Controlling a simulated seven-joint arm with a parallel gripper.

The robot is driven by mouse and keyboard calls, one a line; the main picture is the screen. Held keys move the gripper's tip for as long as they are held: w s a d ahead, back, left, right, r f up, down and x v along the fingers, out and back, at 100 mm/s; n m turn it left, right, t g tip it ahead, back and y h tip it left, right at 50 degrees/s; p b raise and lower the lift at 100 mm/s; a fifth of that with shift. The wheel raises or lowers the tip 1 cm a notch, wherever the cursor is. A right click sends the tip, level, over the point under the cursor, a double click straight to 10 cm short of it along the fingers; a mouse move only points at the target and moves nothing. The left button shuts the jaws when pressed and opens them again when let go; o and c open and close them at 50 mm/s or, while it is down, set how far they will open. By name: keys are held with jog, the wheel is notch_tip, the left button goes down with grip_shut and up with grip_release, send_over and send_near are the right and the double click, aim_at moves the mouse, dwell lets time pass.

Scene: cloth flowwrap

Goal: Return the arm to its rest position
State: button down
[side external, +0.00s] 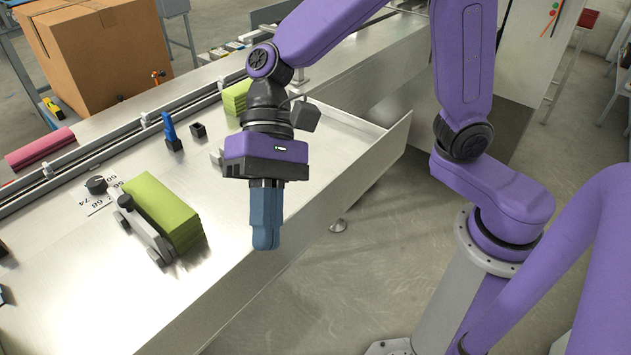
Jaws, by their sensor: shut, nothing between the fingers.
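My gripper (265,244) points straight down, with its blue fingers shut and nothing between them. It is in the middle of the side external view, in front of the metal table (110,290) near its front edge. A stack of folded green cloths (165,212) lies on the table to the left of my gripper. A second green stack (236,97) lies farther back and is partly hidden by my wrist.
A grey metal guide (145,232) stands beside the near green stack. A blue fitting (169,130) and a small black block (198,130) sit behind it. A pink stack (40,148) and a cardboard box (100,50) are at the back left. Open floor (350,270) lies right of the table.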

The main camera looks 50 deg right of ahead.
jog(key=s+d+f+n+t+h, duration=0.1)
jog(key=d+n, duration=0.3)
jog(key=d, duration=0.4)
jog(key=s+d+f+n+t+h, duration=0.2)
jog(key=s+d+n+t+h, duration=0.1)
jog(key=d, duration=0.6)
jog(key=s+d+f+n+t+h, duration=0.1)
jog(key=s+d+n+t+h, duration=0.1)
jog(key=d+n, duration=0.5)
jog(key=shift+s+d+f+h, duration=0.4)
jog(key=shift+s+d+h, duration=0.3)
jog(key=shift+d, duration=0.45)
